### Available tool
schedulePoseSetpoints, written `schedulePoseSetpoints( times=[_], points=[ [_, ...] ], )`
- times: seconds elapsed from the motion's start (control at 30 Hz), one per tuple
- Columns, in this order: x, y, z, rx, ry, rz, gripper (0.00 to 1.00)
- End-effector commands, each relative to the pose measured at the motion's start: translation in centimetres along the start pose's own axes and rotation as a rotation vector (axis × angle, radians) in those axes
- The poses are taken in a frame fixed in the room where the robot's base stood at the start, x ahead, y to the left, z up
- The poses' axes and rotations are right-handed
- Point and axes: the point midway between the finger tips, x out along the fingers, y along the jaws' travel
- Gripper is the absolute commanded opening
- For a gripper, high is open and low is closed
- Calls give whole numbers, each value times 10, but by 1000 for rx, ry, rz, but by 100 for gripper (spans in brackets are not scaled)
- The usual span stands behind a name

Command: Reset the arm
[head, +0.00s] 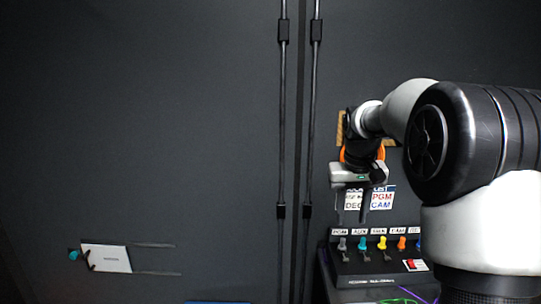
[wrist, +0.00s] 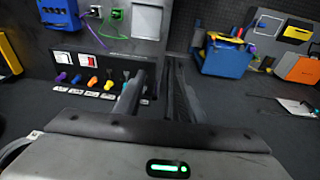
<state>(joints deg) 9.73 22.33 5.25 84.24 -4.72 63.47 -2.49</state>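My arm reaches in from the right in the head view. My gripper (head: 351,219) points down in front of the control panel. Its two dark fingers are apart with nothing between them. In the wrist view the gripper (wrist: 158,68) also shows a gap between the fingers, with a green light on its housing. The fingers appear clear of the panel, though the exact distance is hard to tell.
A dark panel (head: 375,268) carries several coloured knobs and a red switch (head: 414,265). A sign (head: 381,198) stands behind the gripper. A blue bin (wrist: 226,58) and an orange box (wrist: 302,70) show in the wrist view. Dark floor lies between.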

Motion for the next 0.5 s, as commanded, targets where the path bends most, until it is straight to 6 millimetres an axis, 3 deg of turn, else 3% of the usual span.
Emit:
schedulePoseSetpoints(
  times=[0.03, 0.2, 0.37, 0.5],
  points=[
    [-30, -7, 19, -5, 30, 5, 37],
    [-88, -25, 87, -11, 108, 8, 37],
    [-119, -38, 159, -10, 184, -2, 37],
    [-126, -48, 220, -7, 245, -20, 37]
  ],
)
